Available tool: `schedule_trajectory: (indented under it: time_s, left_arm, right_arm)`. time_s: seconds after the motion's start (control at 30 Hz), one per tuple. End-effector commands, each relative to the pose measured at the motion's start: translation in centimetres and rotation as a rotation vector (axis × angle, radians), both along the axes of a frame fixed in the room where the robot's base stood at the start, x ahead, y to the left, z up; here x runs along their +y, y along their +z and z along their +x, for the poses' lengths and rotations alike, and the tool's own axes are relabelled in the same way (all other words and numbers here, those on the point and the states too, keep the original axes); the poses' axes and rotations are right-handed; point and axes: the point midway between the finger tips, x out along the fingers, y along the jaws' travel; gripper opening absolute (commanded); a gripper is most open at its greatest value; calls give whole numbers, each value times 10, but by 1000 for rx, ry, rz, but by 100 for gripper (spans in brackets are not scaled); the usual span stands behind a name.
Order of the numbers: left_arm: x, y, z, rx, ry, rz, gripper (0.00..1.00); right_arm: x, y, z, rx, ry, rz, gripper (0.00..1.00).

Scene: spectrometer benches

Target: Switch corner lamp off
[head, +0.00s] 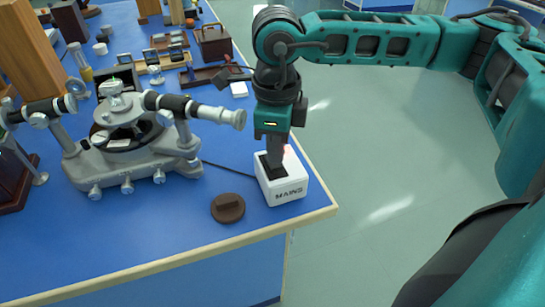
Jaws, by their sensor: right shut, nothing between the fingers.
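A white box marked MAINS (284,188) stands near the front right corner of the blue bench. A dark cable runs from it to the left. My right gripper (273,168) points down with its fingers shut and empty. Its dark fingertips are at the top of the box, and I cannot tell if they touch it. The gripper hides much of the box's top, so a switch there cannot be made out. No lamp can be picked out for certain. My left gripper is not in view.
A grey spectrometer (130,135) with black telescope tubes stands left of the box. A round brown piece (228,207) lies near the bench's front edge. Several small instruments and wooden blocks fill the back. Open floor lies right of the bench (255,225).

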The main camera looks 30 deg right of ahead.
Motion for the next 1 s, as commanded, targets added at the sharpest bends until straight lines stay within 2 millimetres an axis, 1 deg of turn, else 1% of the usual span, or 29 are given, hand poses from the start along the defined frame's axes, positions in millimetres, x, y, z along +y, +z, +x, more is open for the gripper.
schedule_trajectory:
  time_s: [0.37,1.0]
  left_arm:
    - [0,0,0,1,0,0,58]
    - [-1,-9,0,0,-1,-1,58]
  right_arm:
    - [0,0,0,0,0,0,0]
    - [0,-10,0,0,0,0,0]
